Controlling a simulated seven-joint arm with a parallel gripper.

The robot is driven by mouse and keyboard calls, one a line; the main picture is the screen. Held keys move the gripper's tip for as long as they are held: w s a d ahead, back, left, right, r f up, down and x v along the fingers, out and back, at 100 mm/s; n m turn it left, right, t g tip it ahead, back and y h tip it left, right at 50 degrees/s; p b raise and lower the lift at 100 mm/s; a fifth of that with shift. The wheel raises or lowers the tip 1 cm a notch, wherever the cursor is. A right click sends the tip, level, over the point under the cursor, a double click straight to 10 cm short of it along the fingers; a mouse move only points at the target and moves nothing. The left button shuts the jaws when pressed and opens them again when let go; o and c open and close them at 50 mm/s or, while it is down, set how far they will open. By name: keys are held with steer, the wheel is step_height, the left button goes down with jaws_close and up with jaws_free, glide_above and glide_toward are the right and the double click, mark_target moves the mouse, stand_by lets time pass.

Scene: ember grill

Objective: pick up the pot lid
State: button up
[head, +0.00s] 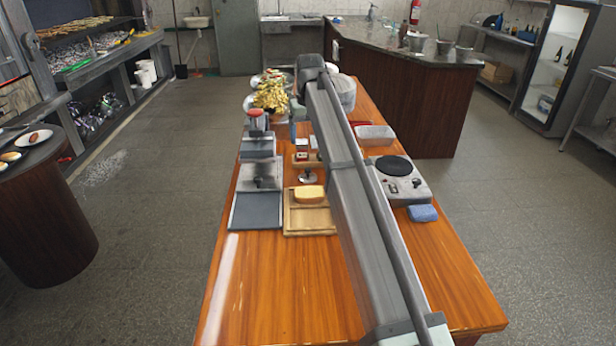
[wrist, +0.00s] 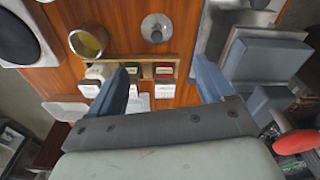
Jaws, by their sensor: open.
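The pot lid (head: 307,177) is a small silver disc lying on the wooden table, just behind the board with the yellow block. In the wrist view, the lid (wrist: 155,27) is a round grey disc with a knob-like centre, near the top. My gripper (wrist: 160,66) is open and empty, its two blue-grey fingers wide apart. It hangs above a rack of small jars, with the lid beyond the fingertips and apart from them. A round, gold-toned metal pot (wrist: 88,40) stands left of the lid in the wrist view; my arm seems to hide it in the head view.
The jar rack (wrist: 170,64) lies beneath the fingers. A slicer with a red knob (wrist: 297,142) is on one side and a hot plate (head: 397,180) on the other. A wooden board (head: 308,221) holds the yellow block. The table's front (head: 270,290) is clear.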

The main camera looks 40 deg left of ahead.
glide_above(308, 169)
steer(key=f, duration=0.5)
steer(key=s+f, duration=0.1)
steer(key=f, duration=0.2)
steer(key=shift+f, duration=0.1)
steer(key=shift+w+f, duration=0.15)
steer(key=shift+f, duration=0.75)
steer(key=shift+w+f, duration=0.2)
steer(key=shift+f, duration=0.75)
steer(key=shift+w+f, duration=0.15)
steer(key=shift+f, duration=0.75)
steer(key=shift+f, duration=0.1)
jaws_close()
